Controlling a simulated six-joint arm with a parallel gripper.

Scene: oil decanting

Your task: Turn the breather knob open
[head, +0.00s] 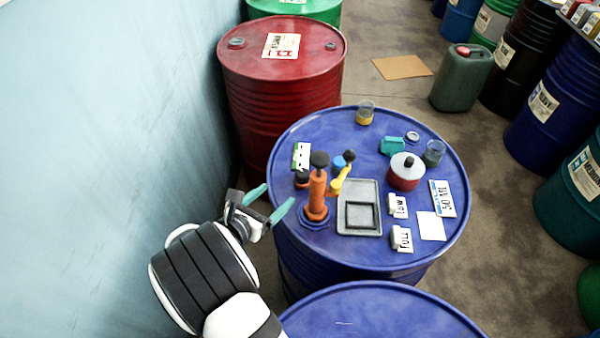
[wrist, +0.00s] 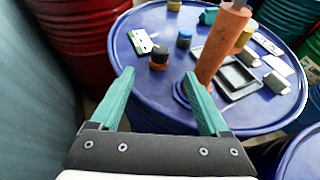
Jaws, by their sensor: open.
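A small dark knob with an orange-brown lower part (head: 302,178), which looks like the breather knob, stands at the left side of the blue drum's top (head: 400,262). In the wrist view the knob (wrist: 158,60) is beyond my fingertips, in line with the gap between them. A white and green card (head: 300,155) lies beside it. My gripper (head: 278,197) is open and empty at the drum's left edge, apart from the knob. Its teal fingers (wrist: 160,78) show in the wrist view. I cannot tell how far the knob is turned.
An orange pump (head: 317,195) with a yellow spout stands close right of the knob. A blue-topped piece (head: 338,162) is behind. A grey tray (head: 358,190), a red pot (head: 406,175) and labels stand further right. The wall is left; a red drum (head: 282,85) is behind.

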